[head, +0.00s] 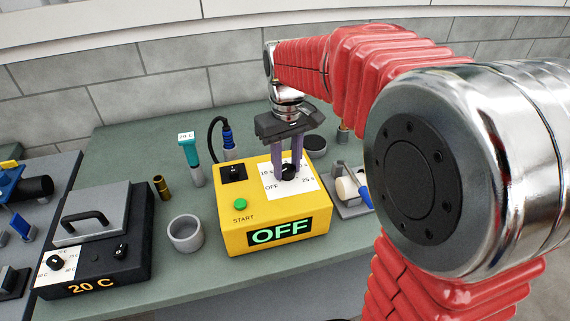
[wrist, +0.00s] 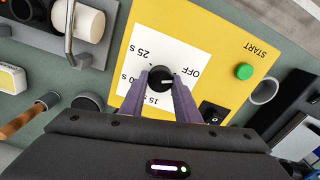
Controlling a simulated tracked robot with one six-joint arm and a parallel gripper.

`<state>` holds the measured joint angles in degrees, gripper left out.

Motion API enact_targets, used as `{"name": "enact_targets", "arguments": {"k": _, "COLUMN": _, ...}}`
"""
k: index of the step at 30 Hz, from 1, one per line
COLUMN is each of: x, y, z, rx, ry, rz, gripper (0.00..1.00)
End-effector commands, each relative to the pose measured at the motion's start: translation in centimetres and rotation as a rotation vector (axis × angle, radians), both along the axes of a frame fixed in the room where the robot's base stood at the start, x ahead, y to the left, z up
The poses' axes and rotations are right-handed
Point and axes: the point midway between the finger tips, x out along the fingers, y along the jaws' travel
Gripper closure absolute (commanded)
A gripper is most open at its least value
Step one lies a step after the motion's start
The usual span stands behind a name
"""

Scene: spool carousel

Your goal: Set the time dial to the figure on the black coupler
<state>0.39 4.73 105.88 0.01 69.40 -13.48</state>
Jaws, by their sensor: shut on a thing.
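The time dial is a black round knob (wrist: 160,78) on a white label on top of a yellow box (head: 235,230). My gripper (head: 290,172) comes down from above and is shut on the knob, one purple finger on each side, also in the wrist view (wrist: 166,88). The knob's white mark points roughly toward OFF in the wrist view. The label reads OFF, 25 s and 15 s; another figure is partly hidden by a finger. The display (head: 278,233) reads OFF. I cannot identify the black coupler or read a figure on one.
A green START button (head: 240,203) and a black rocker switch (head: 233,172) are on the box. A grey cup (head: 186,233), a teal-handled tool with a 20 C tag (head: 190,150) and a grey-lidded heater reading 20 C (head: 90,285) stand to the left.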

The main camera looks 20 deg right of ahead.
Motion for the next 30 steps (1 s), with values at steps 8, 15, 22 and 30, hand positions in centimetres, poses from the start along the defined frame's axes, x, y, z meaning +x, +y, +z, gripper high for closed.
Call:
{"name": "enact_targets", "arguments": {"k": 8, "x": 0.02, "y": 0.0, "z": 0.02, "rx": 0.002, "ry": 0.0, "rz": -0.196, "gripper": 0.93}}
{"name": "enact_targets", "arguments": {"k": 15, "x": 0.02, "y": -0.07, "z": 0.02, "rx": 0.001, "ry": -0.001, "rz": -0.419, "gripper": 0.93}}
{"name": "enact_targets", "arguments": {"k": 22, "x": 0.0, "y": -0.13, "z": 0.03, "rx": 0.001, "ry": -0.001, "rz": -0.634, "gripper": 0.93}}
{"name": "enact_targets", "arguments": {"k": 30, "x": -0.02, "y": -0.18, "z": 0.03, "rx": 0.001, "ry": 0.0, "rz": -0.834, "gripper": 0.93}}
